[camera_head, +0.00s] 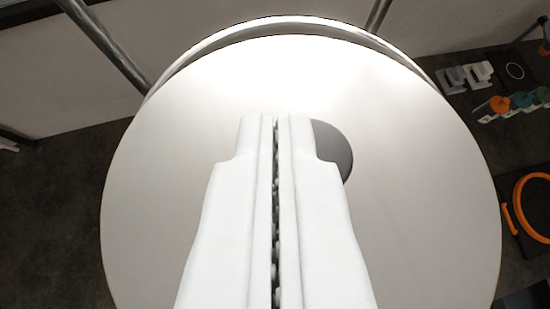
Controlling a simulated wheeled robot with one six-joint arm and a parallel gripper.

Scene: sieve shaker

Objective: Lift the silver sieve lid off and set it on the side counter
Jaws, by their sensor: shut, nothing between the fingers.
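The sieve lid (430,190) is a large round pale silver disc that fills the middle of the view. A dark grey round knob or spot (335,150) shows near its centre, partly hidden behind my gripper. My gripper (274,118) is white and shut, with its two fingers side by side and nothing between them. It is over the lid, with its tips just left of the dark round part. I cannot tell whether the fingers touch the lid. The side counter cannot be made out for sure.
Two metal rods (108,45) rise behind the lid, with a curved pale rim along its far edge. At the right lie an orange ring (533,205), small coloured items (500,104) and grey-white blocks (455,78). Dark floor (50,200) is clear at the left.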

